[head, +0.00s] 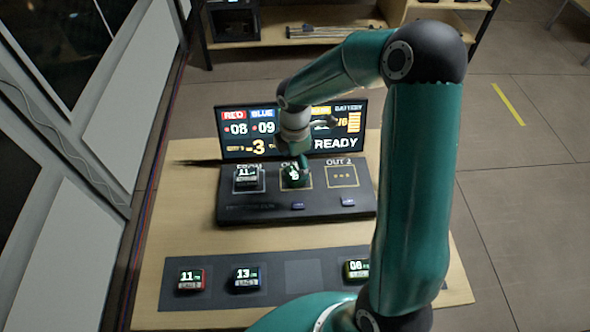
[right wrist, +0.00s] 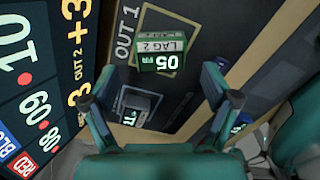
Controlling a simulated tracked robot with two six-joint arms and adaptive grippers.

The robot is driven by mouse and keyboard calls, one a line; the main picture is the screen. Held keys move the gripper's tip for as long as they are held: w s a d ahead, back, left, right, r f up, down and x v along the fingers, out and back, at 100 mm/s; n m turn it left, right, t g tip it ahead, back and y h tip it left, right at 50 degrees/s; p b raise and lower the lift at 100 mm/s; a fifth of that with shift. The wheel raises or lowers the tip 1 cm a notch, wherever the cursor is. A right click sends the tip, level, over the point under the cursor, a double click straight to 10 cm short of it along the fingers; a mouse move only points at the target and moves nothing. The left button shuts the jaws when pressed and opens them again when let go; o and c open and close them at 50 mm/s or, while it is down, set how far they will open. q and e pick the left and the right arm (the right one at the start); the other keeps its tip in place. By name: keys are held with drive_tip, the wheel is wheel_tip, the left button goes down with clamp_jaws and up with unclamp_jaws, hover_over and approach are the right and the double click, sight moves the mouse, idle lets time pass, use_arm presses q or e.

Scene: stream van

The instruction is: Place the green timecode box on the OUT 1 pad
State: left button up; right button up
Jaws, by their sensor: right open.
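The green timecode box (head: 294,181) sits on the OUT 1 pad (head: 309,184), the middle pad of the dark console. In the right wrist view the green box (right wrist: 160,54), marked LAG 2 and 05, lies within the pad outline beside the OUT 1 lettering. My right gripper (head: 301,162) is above the console, close over the box. In the right wrist view its fingers (right wrist: 150,88) are spread, with the box beyond the tips and nothing held. The gripper partly hides the box in the head view. My left gripper is not in view.
Another box (head: 247,178) sits on the pad left of OUT 1; the OUT 2 pad (head: 342,176) is empty. A lit display (head: 236,148) stands behind. The front tray (head: 303,274) holds red (head: 190,280), blue (head: 246,279) and yellow-green (head: 355,270) boxes, with one bare slot.

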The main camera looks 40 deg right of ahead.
sight(295, 172)
drive_tip(key=shift+r, duration=1.6)
